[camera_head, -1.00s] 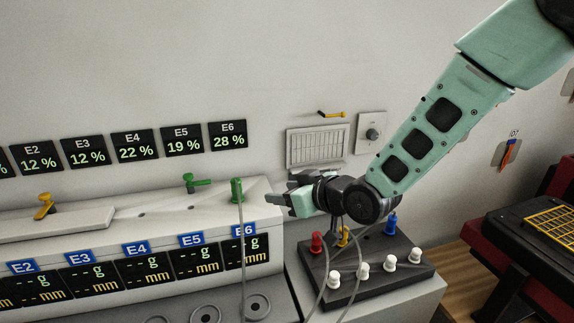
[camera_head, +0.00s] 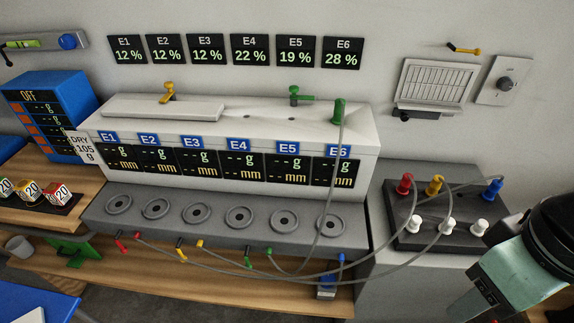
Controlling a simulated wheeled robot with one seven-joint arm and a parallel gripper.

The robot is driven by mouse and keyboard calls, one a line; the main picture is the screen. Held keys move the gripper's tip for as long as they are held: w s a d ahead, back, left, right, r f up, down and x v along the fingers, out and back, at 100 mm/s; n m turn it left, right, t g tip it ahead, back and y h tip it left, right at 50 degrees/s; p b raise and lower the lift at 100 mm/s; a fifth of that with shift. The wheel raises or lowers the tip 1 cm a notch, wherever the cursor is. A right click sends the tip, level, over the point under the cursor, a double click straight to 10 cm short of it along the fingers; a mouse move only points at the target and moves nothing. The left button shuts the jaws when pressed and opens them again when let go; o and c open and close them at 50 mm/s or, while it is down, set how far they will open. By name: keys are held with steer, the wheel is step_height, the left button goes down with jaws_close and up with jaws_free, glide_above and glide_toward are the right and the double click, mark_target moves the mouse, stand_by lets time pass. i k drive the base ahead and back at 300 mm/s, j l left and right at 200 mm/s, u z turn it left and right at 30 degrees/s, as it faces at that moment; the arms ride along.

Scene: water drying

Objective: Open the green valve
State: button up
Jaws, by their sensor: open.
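The green valve (camera_head: 297,96) is a small T-shaped tap with its handle pointing right. It stands on top of the long white unit (camera_head: 225,125), towards the right, below the E5 readout of 19 %. A green cylindrical plug (camera_head: 338,111) with a grey cable stands to its right, above the E6 label. A yellow valve (camera_head: 168,92) stands on the same unit at the left. My gripper is not in view; only a teal and black part of my arm shows at the lower right, well away from the green valve.
A dark box (camera_head: 440,215) with red, yellow, blue and white plugs stands at the right, near my arm. Grey cables loop across the front of the unit. A vent grille (camera_head: 436,84) and a knob plate (camera_head: 504,80) are on the wall. Space above the unit is clear.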

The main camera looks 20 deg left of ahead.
mark_target(249, 267)
steer(key=u, duration=1.45)
steer(key=l+u, duration=0.25)
steer(key=u, duration=0.15)
steer(key=k+l+u, duration=0.15)
steer(key=u, duration=0.25)
steer(key=l, duration=0.1)
